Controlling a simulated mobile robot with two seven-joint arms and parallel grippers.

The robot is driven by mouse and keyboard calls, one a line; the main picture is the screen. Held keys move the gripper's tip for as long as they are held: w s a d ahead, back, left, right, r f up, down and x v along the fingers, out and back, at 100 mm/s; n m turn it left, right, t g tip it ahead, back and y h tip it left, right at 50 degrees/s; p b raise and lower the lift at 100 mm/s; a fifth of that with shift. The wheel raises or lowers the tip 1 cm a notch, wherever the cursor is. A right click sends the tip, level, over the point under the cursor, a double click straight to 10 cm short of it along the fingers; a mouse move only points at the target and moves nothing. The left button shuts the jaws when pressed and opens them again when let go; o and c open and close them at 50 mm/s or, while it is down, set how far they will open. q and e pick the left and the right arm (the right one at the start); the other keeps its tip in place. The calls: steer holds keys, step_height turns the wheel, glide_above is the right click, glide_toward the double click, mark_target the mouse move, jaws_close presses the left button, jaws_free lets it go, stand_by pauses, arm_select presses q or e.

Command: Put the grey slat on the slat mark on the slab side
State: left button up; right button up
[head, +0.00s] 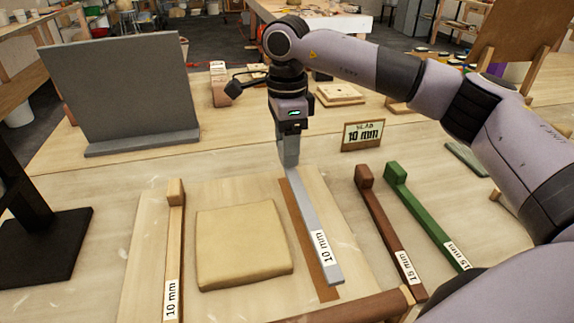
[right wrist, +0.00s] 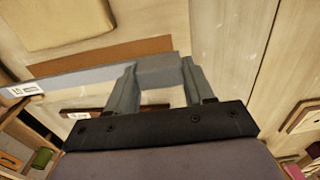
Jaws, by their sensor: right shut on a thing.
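The grey slat (head: 308,212), labelled 10 mm, is held at its far end by my right gripper (head: 289,158). In the right wrist view the grey slat (right wrist: 85,78) runs left from between the fingers of my right gripper (right wrist: 160,75). The brown slat mark (head: 325,289) is a strip on the board to the right of the tan slab (head: 243,245). The slat lies along the mark, shifted to its right, and covers part of it in the head view. I cannot tell whether the slat touches the board. My left gripper is not in view.
A wooden 10 mm slat (head: 175,240) lies left of the slab. A brown 15 mm slat (head: 385,232) and a green 15 mm slat (head: 425,215) lie to the right. A sign (head: 362,135) reads "SLAB 10 mm". A grey upright panel (head: 120,90) stands at back left.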

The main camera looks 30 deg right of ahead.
steer(key=shift+f, duration=2.55)
steer(key=shift+f, duration=0.2)
steer(key=o, duration=1.1)
steer(key=shift+r, duration=0.1)
step_height(320, 180, up, 12)
steer(key=shift+r, duration=0.15)
